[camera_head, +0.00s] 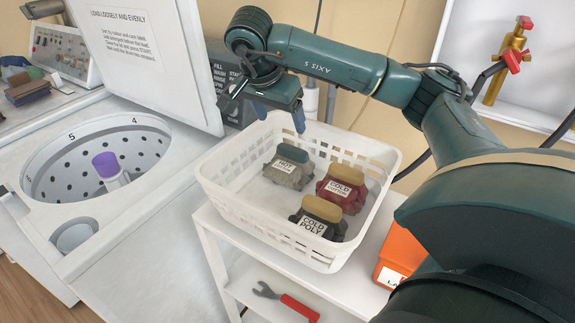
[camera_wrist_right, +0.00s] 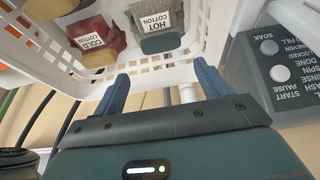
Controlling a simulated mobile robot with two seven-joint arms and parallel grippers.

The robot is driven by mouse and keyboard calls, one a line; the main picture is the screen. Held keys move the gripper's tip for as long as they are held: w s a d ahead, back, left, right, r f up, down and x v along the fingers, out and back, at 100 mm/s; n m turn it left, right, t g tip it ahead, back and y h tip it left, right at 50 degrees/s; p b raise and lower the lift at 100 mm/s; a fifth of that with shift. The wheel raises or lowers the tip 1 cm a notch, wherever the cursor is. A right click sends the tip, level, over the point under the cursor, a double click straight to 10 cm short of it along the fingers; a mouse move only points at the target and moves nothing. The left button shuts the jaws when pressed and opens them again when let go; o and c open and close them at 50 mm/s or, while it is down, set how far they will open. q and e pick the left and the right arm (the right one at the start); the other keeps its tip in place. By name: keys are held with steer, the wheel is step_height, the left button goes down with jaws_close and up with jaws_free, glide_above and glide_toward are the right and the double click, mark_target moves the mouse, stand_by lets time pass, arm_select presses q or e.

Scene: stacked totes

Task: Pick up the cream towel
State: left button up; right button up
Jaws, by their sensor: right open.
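The pale grey-cream bundle labelled HOT (camera_head: 289,172) sits in the back left part of the white basket (camera_head: 262,232), with a grey-green piece on top. In the right wrist view the same bundle (camera_wrist_right: 152,22) reads HOT COTTON and lies beyond the basket's slotted wall. My right gripper (camera_head: 279,114) is open and empty, above the basket's back left rim and apart from the bundle. In the wrist view its two blue fingers (camera_wrist_right: 161,72) are spread wide, with the basket wall ahead. My left gripper is not in view.
A red COLD COTTON bundle (camera_head: 341,192) and a dark COLD POLY bundle (camera_head: 318,220) share the basket. The basket stands on a white cart (camera_head: 208,225); a red-handled tool (camera_head: 299,308) lies on its lower shelf. An open washer (camera_head: 97,150) with raised lid (camera_head: 140,60) is left.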

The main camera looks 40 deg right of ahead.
glide_toward(292, 150)
steer(key=x, duration=0.3)
steer(key=shift+s+a+b, duration=0.2)
steer(key=shift+b, duration=0.1)
steer(key=shift+w+d+p+x, duration=0.1)
steer(key=shift+d+p+x, duration=0.1)
steer(key=shift+x, duration=1.3)
steer(key=shift+w+d+p+x, duration=0.1)
steer(key=shift+p+x, duration=0.05)
steer(key=shift+x, duration=1.35)
steer(key=shift+r, duration=0.15)
steer(key=shift+c, duration=0.2)
steer(key=c, duration=1.5)
